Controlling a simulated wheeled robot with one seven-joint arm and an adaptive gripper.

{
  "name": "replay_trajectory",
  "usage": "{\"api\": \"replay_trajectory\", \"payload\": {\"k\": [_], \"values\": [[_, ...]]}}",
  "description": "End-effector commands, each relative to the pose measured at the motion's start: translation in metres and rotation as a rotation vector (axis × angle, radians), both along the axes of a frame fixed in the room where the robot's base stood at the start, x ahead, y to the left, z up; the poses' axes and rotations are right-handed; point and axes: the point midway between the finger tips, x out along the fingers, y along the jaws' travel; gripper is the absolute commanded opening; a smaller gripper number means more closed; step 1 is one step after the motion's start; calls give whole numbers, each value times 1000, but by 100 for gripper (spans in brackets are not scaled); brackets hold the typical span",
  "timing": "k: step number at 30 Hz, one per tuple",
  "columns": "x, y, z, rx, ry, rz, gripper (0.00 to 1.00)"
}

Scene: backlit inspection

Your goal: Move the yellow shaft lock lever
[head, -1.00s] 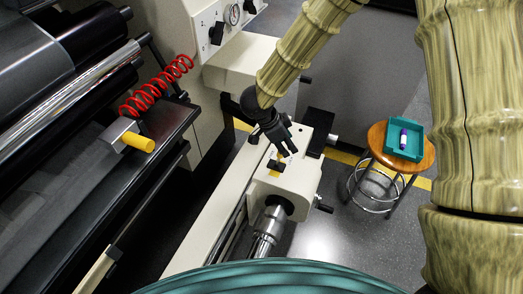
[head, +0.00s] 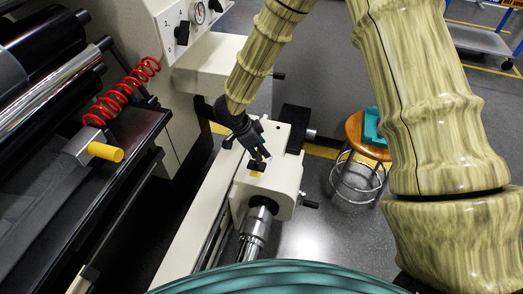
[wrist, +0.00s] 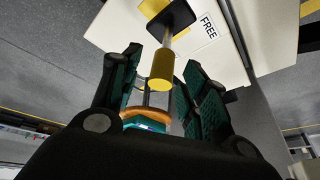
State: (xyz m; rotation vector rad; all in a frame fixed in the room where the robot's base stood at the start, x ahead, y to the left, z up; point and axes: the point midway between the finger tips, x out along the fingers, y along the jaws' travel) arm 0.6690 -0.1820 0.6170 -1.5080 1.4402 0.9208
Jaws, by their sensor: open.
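The yellow shaft lock lever (wrist: 162,70) has a yellow cylindrical knob on a metal rod, rising from a black base (wrist: 172,18). In the wrist view it stands between the two fingers of my gripper (wrist: 160,60), with visible space on both sides. My gripper is open and holds nothing. In the head view my gripper (head: 262,157) is just above the cream housing (head: 282,172), at the lever's place. The fingers largely hide the lever there, and only a yellow patch shows below them. A white label reading FREE (wrist: 208,26) is beside the base.
A yellow handle (head: 105,152) on a grey block and a red coiled hose (head: 115,95) are at the left. A wooden stool (head: 360,140) with a teal tray (head: 372,127) stands at the right, partly behind my arm. A metal chuck (head: 256,228) projects from the housing's front.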

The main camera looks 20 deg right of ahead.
Motion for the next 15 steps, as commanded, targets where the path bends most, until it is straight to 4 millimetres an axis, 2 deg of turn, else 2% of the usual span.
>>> {"api": "replay_trajectory", "payload": {"k": [6, 15], "values": [[1, -6, -12, 0, 0, -2, 44], [1, -7, -13, 0, 0, -2, 44]]}}
